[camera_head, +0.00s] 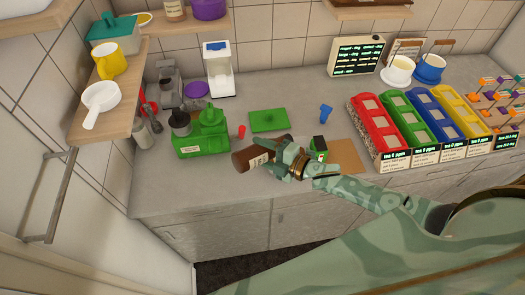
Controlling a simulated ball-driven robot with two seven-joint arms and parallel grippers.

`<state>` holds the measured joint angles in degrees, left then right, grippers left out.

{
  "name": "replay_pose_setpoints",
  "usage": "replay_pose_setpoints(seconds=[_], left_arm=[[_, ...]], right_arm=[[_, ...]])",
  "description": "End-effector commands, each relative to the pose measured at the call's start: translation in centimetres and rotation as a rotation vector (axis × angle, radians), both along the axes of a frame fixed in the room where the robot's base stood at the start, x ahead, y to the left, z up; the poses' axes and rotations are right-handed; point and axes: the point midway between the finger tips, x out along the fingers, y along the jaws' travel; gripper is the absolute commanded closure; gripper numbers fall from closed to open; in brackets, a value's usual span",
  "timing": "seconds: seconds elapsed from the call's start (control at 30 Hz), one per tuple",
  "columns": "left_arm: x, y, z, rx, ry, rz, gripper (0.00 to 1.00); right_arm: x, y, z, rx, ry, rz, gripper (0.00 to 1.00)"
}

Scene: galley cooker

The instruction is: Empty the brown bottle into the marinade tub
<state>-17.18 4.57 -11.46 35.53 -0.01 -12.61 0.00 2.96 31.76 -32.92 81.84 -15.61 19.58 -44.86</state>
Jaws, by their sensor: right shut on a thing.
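My right gripper (282,157) reaches in from the right over the front of the counter and is shut on the brown bottle (257,157). The bottle has a pale label and is tilted far over, nearly lying on its side; its broad end points left. Its neck is not clear to me, and I cannot tell whether it touches the counter. A small green container (318,154) with a dark top and a label stands just right of the gripper. I cannot tell whether it is the marinade tub. My left gripper is not in view.
A green appliance (203,132) stands left of the bottle, with a small red cup (241,131) between them. A green board (268,120) lies behind. A blue item (326,113) stands beyond the container. Coloured bins (374,128) fill the right. A shelf (115,112) juts out at left.

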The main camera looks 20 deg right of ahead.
Motion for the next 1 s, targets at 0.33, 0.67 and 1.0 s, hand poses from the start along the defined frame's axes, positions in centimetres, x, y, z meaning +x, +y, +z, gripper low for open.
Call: replay_pose_setpoints(seconds=[0.33,0.67,1.0], left_arm=[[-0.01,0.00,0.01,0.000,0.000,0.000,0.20],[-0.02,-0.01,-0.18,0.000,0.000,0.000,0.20],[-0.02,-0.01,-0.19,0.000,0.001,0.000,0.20]], right_arm=[[0.03,0.01,0.08,0.001,-0.002,0.001,0.76],[0.05,-0.12,0.49,0.071,0.012,0.000,0.76],[0.04,-0.13,0.67,0.091,0.016,0.001,0.76]])
